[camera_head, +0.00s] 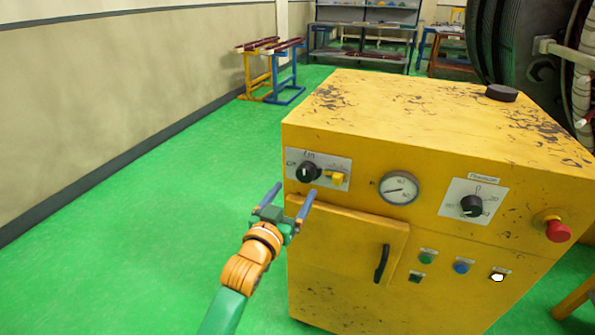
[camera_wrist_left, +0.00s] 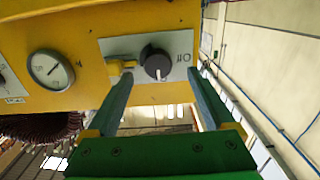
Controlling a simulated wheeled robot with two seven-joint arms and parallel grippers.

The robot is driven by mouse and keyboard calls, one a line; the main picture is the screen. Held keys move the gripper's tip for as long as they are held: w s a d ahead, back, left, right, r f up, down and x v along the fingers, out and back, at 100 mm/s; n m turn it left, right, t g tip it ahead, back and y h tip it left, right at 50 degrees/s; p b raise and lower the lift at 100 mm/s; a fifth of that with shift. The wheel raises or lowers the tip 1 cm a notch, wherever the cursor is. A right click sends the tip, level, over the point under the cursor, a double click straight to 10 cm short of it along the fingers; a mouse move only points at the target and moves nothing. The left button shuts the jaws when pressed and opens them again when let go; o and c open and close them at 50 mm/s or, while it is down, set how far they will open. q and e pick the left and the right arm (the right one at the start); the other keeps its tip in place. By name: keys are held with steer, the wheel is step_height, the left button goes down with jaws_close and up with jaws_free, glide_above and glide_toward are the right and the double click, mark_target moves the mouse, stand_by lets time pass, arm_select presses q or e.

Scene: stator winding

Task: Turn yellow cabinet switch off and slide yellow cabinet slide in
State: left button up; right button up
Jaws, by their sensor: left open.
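The yellow cabinet (camera_head: 350,290) stands at centre right. Its grey-white panel at the upper left holds a black rotary switch (camera_head: 307,173) and, just right of it, a small yellow slide (camera_head: 338,178). The wrist view shows them turned over: the switch (camera_wrist_left: 156,63) with an "Off" label beside it, the slide (camera_wrist_left: 122,67) to its left. I cannot tell which mark the switch points to. My left gripper (camera_head: 291,194) is open and empty in front of the panel. Its fingers (camera_wrist_left: 161,80) lie to either side of the switch, one near the slide; contact is unclear. My right gripper is not in view.
The cabinet front also has a gauge (camera_head: 399,188), a second dial (camera_head: 471,206), a red button (camera_head: 557,230), several small buttons and a door with a black handle (camera_head: 382,263). Green floor (camera_head: 130,240) left of the cabinet is free.

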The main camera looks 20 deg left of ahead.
mark_target(304, 175)
arm_select(q)
steer(key=w, duration=0.5)
steer(key=shift+w+d+r, duration=0.3)
steer(key=shift+r, duration=0.1)
steer(key=shift+w, duration=0.4)
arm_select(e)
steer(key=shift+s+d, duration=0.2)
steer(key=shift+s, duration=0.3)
